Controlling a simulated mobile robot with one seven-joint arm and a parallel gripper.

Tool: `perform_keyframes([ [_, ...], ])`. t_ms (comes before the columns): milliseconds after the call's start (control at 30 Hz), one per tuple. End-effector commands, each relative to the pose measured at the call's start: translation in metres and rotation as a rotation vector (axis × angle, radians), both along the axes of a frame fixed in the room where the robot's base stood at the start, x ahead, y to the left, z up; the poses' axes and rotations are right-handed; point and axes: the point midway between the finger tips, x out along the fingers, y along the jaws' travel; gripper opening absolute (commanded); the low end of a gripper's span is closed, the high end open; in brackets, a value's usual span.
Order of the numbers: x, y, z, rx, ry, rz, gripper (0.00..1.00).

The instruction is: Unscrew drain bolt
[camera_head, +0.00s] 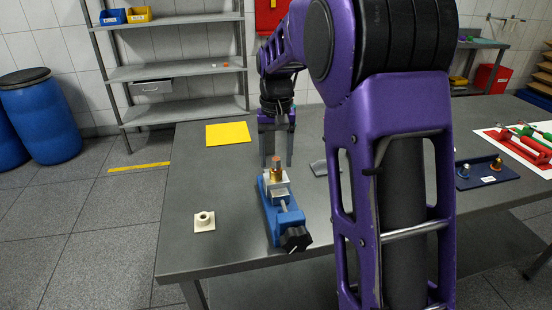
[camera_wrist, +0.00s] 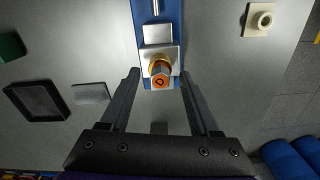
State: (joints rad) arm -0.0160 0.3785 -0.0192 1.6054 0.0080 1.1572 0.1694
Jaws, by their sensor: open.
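The drain bolt (camera_wrist: 161,80) has an orange-marked hex head and a brass collar below it. It stands upright in a metal block held by a blue vise (camera_head: 283,220) on the table. In the head view the bolt (camera_head: 276,162) shows as a copper-coloured top above the block. My gripper (camera_head: 276,163) points down at the vise's far end. In the wrist view its two fingers (camera_wrist: 160,73) are spread wide to either side of the bolt, apart from it, with nothing between them in contact. The bolt's thread is hidden.
A white square fitting (camera_head: 204,221) sits left of the vise on the grey table (camera_head: 185,190). A yellow sheet (camera_head: 228,133) lies at the back. A dark tray (camera_wrist: 37,101) lies near the gripper. A blue tray with bolts (camera_head: 487,172) and red tools are at right.

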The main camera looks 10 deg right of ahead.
Motion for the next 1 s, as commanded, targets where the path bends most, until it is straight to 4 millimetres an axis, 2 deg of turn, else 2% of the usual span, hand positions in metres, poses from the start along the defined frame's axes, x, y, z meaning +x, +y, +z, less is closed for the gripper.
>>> perform_keyframes([
  [233,-0.0001,0.0000,-0.0007,0.000,0.000,0.000,0.62],
  [267,-0.0001,-0.0001,-0.0007,0.000,0.000,0.000,0.59],
  [600,-0.0001,0.0000,-0.0005,0.000,0.000,0.000,0.00],
  [733,-0.0001,-0.0001,-0.0004,0.000,0.000,0.000,0.00],
  [767,-0.0001,-0.0001,-0.0004,0.000,0.000,0.000,0.25],
  [900,-0.0001,-0.0001,-0.0004,0.000,0.000,0.000,0.00],
  [1000,-0.0001,-0.0001,-0.0004,0.000,0.000,0.000,0.00],
])
